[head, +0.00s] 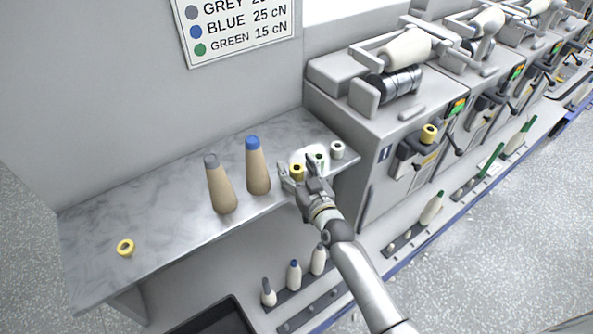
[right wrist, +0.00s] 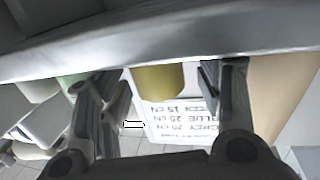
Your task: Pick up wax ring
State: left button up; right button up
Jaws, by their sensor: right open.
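A yellow ring (head: 297,170), which may be the wax ring, stands near the front edge of the marble shelf (head: 130,210). My right gripper (head: 298,176) is open at this ring. In the right wrist view the yellow ring (right wrist: 157,78) shows between the two spread fingers (right wrist: 165,88); I cannot tell whether either finger touches it. A second yellow ring (head: 125,247) lies at the shelf's left end, and another yellow piece (head: 429,133) sits on the nearest machine. My left gripper is not in view.
Two tan cones, one grey-tipped (head: 221,185) and one blue-tipped (head: 257,168), stand left of my gripper. A green-centred ring (head: 318,157) and a whitish ring (head: 337,150) stand close on its right. The machine (head: 375,120) adjoins the shelf's right end. The shelf's left part is mostly clear.

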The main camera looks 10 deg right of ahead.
jog(key=shift+c, duration=0.2)
jog(key=c, duration=0.9)
jog(key=shift+c, duration=0.2)
